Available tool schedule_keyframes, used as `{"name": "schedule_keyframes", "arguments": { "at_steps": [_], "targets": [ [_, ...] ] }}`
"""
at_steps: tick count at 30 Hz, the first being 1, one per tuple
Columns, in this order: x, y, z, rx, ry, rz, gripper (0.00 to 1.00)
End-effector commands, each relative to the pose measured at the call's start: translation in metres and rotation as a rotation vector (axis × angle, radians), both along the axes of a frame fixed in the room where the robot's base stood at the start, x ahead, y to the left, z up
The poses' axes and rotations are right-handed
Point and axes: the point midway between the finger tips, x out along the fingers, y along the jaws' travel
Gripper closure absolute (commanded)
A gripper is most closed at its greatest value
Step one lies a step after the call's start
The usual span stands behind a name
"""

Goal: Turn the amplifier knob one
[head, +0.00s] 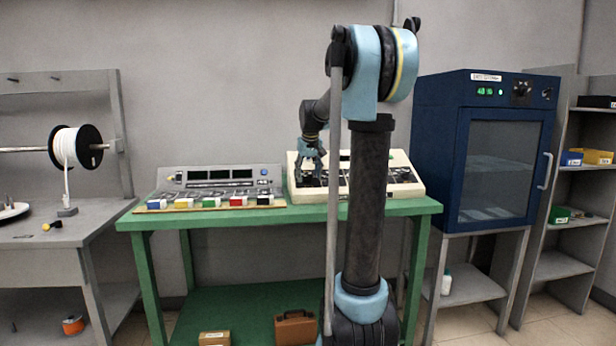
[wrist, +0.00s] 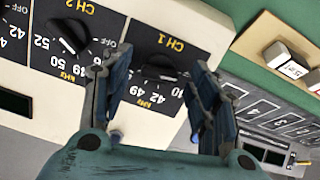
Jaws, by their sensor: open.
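The amplifier is a cream sloped console (head: 408,188) on the green table, partly hidden behind my arm. In the wrist view its black panel shows upside down, with a black knob under CH 1 (wrist: 160,70) and a second black knob under CH 2 (wrist: 72,40). My gripper (wrist: 163,66) is open, its two fingers on either side of the CH 1 knob. Whether they touch the knob cannot be told. In the head view my gripper (head: 312,160) hangs over the left part of the console.
A grey console (head: 218,178) with a row of coloured blocks in front stands left of the amplifier on the green table (head: 205,219). A blue oven-like cabinet (head: 488,147) stands to the right. A white spool (head: 72,147) is on the far left bench.

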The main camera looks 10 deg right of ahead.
Motion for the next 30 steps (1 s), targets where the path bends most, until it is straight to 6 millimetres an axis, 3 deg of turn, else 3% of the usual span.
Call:
{"name": "schedule_keyframes", "arguments": {
  "at_steps": [10, 16, 30],
  "targets": [
    [0.0014, -0.0002, -0.0032, 0.0, 0.0, 0.0, 0.45],
    [0.0013, -0.0002, -0.0031, 0.0, 0.0, 0.0, 0.89],
    [0.0013, -0.0004, -0.003, 0.041, 0.0, -0.071, 0.89]
  ]
}}
